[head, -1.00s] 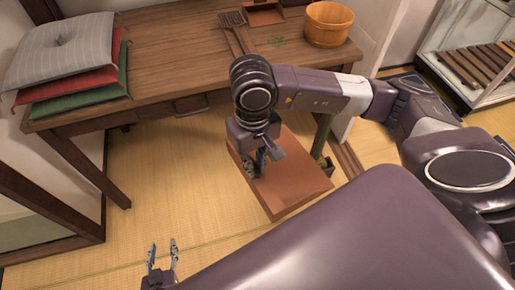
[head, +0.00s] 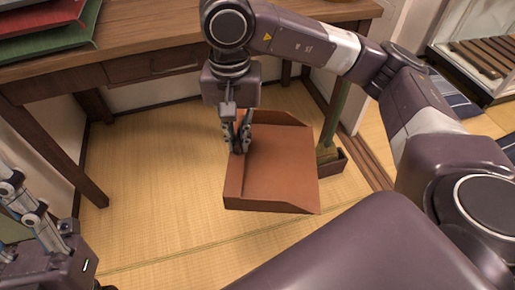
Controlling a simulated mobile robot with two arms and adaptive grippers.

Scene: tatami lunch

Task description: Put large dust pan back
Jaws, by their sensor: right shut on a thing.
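The large dust pan (head: 282,168) is a reddish-brown open tray with low side walls, in the middle of the head view. My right gripper (head: 240,148) is shut on the back wall at its left side, and its arm comes in from the right. The pan hangs in front of the wooden table, seen over the tatami floor; its exact height I cannot tell. My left gripper (head: 20,205) is at the left edge, apart from the pan, its fingers spread and nothing visible between them.
The wooden table (head: 150,66) with a drawer stands behind the pan. A green upright handle in a small dark box (head: 330,161) stands right of the pan. Tatami floor (head: 150,185) is clear at left.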

